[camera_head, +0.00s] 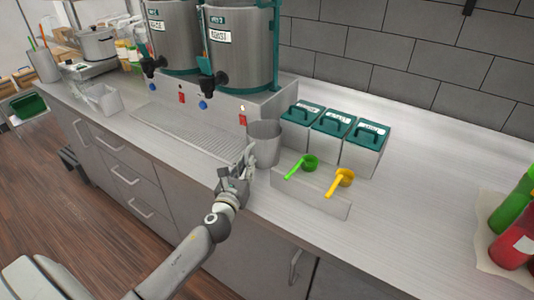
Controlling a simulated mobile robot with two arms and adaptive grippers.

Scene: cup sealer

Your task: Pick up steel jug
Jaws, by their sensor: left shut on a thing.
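The steel jug (265,143) is a grey metal cup shape, upright on the counter in front of the dispenser base, left of the green-lidded boxes. My left gripper (247,162) is at the jug's left front side and is shut on it, apparently at the handle side; the gripper's fingers hide the grasped part. Whether the jug's base touches the counter is hard to tell. My right gripper is not in view.
Several green-lidded boxes (364,150) stand right of the jug. A green scoop (309,162) and a yellow scoop (345,177) rest on a low holder (312,192) close by. Two large dispensers (240,47) stand behind. The counter (425,200) is clear at right, before the bottles (515,240).

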